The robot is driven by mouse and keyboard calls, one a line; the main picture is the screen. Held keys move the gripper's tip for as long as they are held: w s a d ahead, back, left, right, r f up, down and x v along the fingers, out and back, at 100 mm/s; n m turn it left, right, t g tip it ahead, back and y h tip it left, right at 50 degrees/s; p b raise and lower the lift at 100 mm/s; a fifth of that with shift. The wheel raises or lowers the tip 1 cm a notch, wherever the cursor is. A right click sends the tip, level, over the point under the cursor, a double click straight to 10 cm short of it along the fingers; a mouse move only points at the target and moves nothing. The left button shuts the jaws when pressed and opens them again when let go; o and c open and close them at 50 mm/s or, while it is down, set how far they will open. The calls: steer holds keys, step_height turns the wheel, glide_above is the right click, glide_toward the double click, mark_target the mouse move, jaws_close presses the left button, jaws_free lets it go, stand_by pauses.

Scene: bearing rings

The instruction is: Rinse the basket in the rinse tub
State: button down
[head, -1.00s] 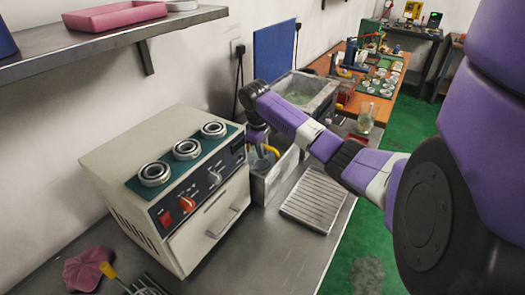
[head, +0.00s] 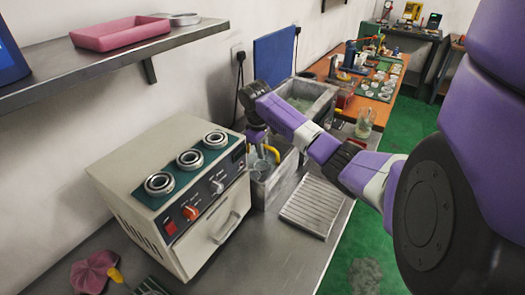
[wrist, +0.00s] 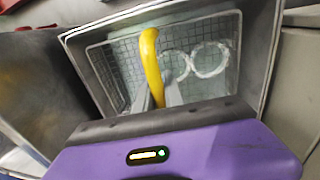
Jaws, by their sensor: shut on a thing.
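A wire basket (wrist: 122,68) with a yellow handle (wrist: 151,65) sits inside a grey metal tub (wrist: 268,45) in the wrist view. Pale rings (wrist: 208,60) lie in the basket. My gripper (wrist: 157,97) is shut on the yellow handle. In the head view, my gripper (head: 262,152) reaches down into the near tub (head: 283,178), with the yellow handle (head: 273,155) showing beside it. A second metal tub (head: 325,103) with greenish liquid stands farther back. I cannot tell which tub is the rinse tub. The basket's lower part is hidden in the head view.
A cream machine (head: 165,185) with several rings on top stands left of the near tub. A ribbed drain tray (head: 316,205) lies to the right. A glass jug (head: 365,122) stands by the bench edge. A shelf (head: 110,58) overhangs the left side.

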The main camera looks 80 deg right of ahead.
mark_target(263, 162)
stand_by(0.3)
steer(key=shift+f+b, duration=0.35)
steer(key=shift+f, duration=1.1)
steer(key=shift+r, duration=0.1)
steer(key=shift+r+p, duration=1.45)
steer(key=shift+p, duration=0.4)
steer(key=shift+f, duration=0.2)
steer(key=shift+f+b, duration=0.5)
steer(key=shift+f, duration=0.9)
